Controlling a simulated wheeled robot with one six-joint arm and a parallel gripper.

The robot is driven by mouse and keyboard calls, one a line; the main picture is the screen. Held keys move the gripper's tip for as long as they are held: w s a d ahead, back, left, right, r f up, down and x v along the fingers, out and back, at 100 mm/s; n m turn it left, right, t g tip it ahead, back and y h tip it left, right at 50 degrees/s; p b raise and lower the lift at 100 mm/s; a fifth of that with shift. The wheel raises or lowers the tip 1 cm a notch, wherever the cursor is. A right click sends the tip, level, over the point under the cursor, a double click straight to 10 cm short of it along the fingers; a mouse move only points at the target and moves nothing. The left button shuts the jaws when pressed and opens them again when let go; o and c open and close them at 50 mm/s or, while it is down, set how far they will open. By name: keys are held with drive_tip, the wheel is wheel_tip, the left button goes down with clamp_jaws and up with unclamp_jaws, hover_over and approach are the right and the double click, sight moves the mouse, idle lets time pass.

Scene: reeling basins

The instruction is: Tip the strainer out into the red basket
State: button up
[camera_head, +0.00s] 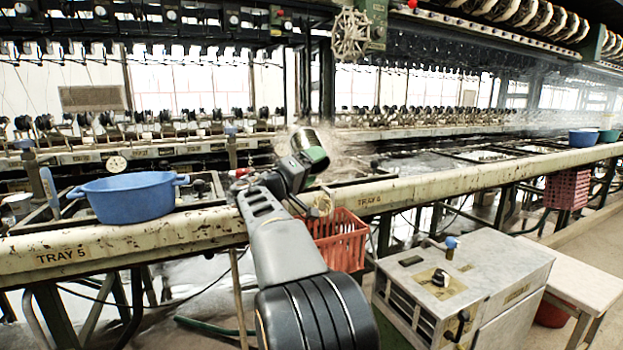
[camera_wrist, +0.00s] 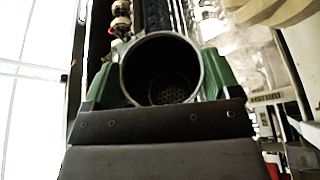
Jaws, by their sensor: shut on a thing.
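My gripper (camera_head: 313,160) is raised above the rail, its green fingers closed around the strainer (camera_head: 302,141), a dark metal cylinder that is tilted. In the wrist view the strainer (camera_wrist: 160,62) shows its round open mouth and a perforated bottom, with the gripper (camera_wrist: 160,85) on both sides of it. Its inside is dark, and I cannot tell whether anything lies in it. The red basket (camera_head: 340,240) is a slatted crate just in front of the rail, below and slightly right of the strainer. My arm hides its left part, and its inside is hard to see.
A blue basin (camera_head: 130,197) sits by the rail (camera_head: 420,188) at left. A grey metal cabinet (camera_head: 465,280) stands right of the basket, with a white bench (camera_head: 590,278) beyond. Reeling machinery fills the back.

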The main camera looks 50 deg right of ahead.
drive_tip(key=shift+f+m+b, duration=0.2)
drive_tip(key=shift+m+b, duration=0.3)
drive_tip(key=shift+b, duration=0.15)
drive_tip(key=shift+m+g+h+b, duration=0.3)
drive_tip(key=shift+m+b, duration=0.3)
drive_tip(key=shift+b, duration=0.15)
drive_tip(key=shift+r, duration=0.1)
drive_tip(key=shift+r+m+g, duration=0.1)
drive_tip(key=shift+m+g, duration=0.3)
drive_tip(key=shift+m, duration=0.4)
